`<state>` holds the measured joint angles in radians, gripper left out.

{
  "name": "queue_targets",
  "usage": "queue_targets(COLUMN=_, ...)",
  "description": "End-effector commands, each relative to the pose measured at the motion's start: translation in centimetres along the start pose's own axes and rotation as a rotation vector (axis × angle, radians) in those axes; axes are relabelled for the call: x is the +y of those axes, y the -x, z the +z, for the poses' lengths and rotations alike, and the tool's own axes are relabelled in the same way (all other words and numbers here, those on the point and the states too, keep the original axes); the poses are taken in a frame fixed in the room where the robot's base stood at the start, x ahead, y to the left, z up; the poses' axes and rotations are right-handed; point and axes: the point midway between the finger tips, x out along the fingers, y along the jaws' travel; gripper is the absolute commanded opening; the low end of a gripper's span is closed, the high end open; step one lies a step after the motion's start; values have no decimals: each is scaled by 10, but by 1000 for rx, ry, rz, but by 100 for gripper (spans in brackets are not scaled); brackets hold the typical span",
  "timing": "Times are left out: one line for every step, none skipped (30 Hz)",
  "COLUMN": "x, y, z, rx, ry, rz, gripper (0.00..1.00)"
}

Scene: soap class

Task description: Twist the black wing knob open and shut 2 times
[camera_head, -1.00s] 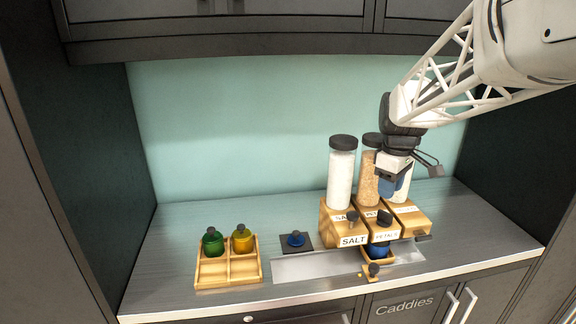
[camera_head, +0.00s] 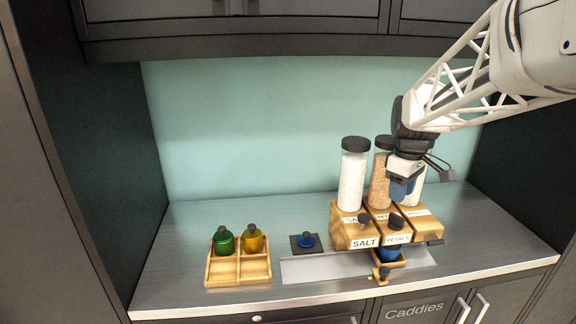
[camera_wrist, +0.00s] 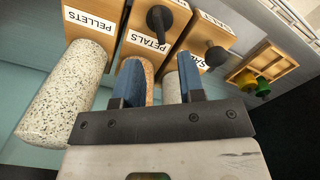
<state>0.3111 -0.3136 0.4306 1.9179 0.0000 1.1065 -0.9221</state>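A black wing knob (camera_head: 397,222) sits on the front of the wooden PETALS dispenser (camera_head: 398,239); it also shows in the wrist view (camera_wrist: 158,18). A second black knob (camera_head: 365,219) is on the SALT dispenser (camera_head: 364,243) to its left. My gripper (camera_head: 401,190) has blue fingers and hangs above and behind the PETALS knob, apart from it. In the wrist view my gripper (camera_wrist: 158,70) is open, with a clear gap between the fingers and the petals jar behind. A blue jar (camera_head: 389,253) stands under the PETALS dispenser.
Tall black-lidded jars, such as the salt jar (camera_head: 353,180), stand close around my gripper. The PELLETS dispenser (camera_wrist: 85,25) is beside PETALS. A wooden caddy (camera_head: 238,270) holds green and yellow bottles. A blue stopper (camera_head: 306,240) lies on a dark pad. The counter between is clear.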

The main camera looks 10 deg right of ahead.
Motion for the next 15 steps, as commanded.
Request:
queue_targets(x=0, y=-2, z=0, rx=0, ry=0, rz=-1, gripper=36)
queue_targets(x=0, y=-4, z=0, rx=0, ry=0, rz=-1, gripper=36)
queue_targets(x=0, y=-6, z=0, rx=0, ry=0, rz=-1, gripper=36)
queue_targets(x=0, y=-8, z=0, rx=0, ry=0, rz=0, gripper=36)
queue_targets(x=0, y=-10, z=0, rx=-1, ry=0, rz=-1, gripper=36)
queue_targets(x=0, y=-14, z=0, rx=-1, ry=0, rz=-1, gripper=36)
queue_targets(x=0, y=-17, z=0, rx=-1, ry=0, rz=-1, gripper=36)
queue_targets(x=0, y=-20, z=0, rx=-1, ry=0, rz=-2, gripper=36)
queue_targets(x=0, y=-24, z=0, rx=-1, ry=0, rz=-1, gripper=36)
queue_targets(x=0, y=-28, z=0, rx=-1, ry=0, rz=-1, gripper=36)
queue_targets(x=0, y=-32, z=0, rx=-1, ry=0, rz=-1, gripper=36)
queue_targets(x=0, y=-36, z=0, rx=-1, ry=0, rz=-2, gripper=36)
queue_targets(x=0, y=-40, z=0, rx=-2, ry=0, rz=-2, gripper=36)
queue_targets(x=0, y=-44, z=0, rx=-2, ry=0, rz=-2, gripper=36)
queue_targets(x=0, y=-49, z=0, rx=-1, ry=0, rz=-1, gripper=36)
